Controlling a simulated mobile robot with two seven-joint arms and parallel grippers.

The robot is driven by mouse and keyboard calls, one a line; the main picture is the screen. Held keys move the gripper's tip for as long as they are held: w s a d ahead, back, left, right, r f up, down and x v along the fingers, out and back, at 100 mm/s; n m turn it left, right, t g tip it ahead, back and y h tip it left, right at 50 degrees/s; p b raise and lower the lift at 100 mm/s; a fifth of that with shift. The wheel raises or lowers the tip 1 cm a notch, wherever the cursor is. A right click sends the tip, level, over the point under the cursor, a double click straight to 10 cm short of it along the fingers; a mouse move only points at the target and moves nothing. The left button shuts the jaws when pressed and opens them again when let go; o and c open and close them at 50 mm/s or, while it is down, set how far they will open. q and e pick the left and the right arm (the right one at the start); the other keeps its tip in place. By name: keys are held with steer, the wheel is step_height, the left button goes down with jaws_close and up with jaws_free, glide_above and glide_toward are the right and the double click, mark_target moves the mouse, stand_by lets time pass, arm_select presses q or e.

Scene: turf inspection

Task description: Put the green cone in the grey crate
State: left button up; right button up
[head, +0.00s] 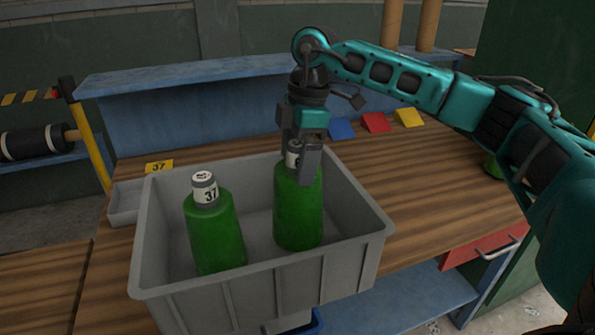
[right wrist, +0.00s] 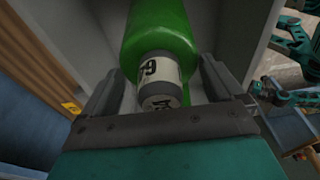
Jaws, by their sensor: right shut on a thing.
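The grey crate (head: 262,285) stands on the wooden bench. One green cone (head: 212,235), shaped like a bottle with a white label reading 37, stands upright inside its left part. My right gripper (head: 302,160) reaches down into the crate from above and is shut on the neck of a second green cone (head: 298,210). That cone is upright within the crate walls; whether its base touches the crate floor I cannot tell. In the right wrist view the held green cone (right wrist: 160,35) shows a label reading 79 between the fingers. My left gripper is not in view.
A small grey tray (head: 124,204) and a yellow tag (head: 159,167) marked 37 lie left of the crate. Blue, red and yellow cards (head: 375,122) lie behind it. Another green object (head: 492,166) shows partly behind my right arm. The bench (head: 430,200) right of the crate is mostly clear.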

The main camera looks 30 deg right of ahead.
step_height(320, 180, down, 3)
steer(key=shift+r, duration=0.2)
steer(key=shift+f, duration=0.25)
steer(key=o, duration=1.7)
steer(key=shift+f, duration=0.15)
steer(key=r, duration=0.4)
steer(key=d+r, duration=0.1)
steer(key=r, duration=0.7)
steer(key=shift+s+d, duration=0.25)
steer(key=shift+d, duration=0.1)
steer(key=shift+s, duration=0.1)
